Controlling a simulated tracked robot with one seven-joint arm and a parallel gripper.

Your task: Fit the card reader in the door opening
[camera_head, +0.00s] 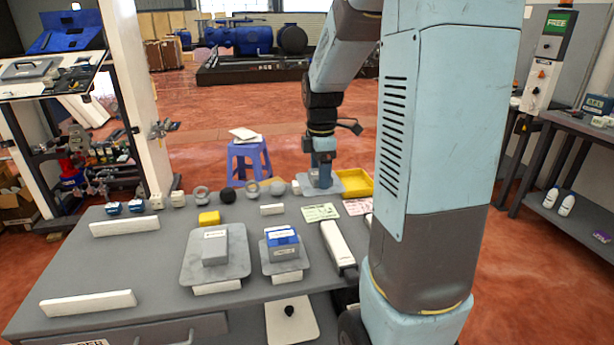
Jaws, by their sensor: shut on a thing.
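My gripper (322,170) is at the back edge of the grey workbench. It is shut on a part with a flat grey plate (327,187). The plate is the same sort as two others on the bench, and I cannot tell whether it is the card reader or whether it still touches the bench. One grey plate (193,270) on the bench carries a grey labelled box (215,247). A smaller one (290,266) carries a blue-topped box (283,236). The door opening cannot be made out for sure; an open white-framed cabinet (130,90) stands at the left.
The bench (150,262) also holds white bars (88,303), a yellow block (209,218), several round fittings and paper cards (321,212). A yellow tray (355,184) is right of my gripper. A blue stool (248,160) stands behind the bench. Open red floor lies beyond.

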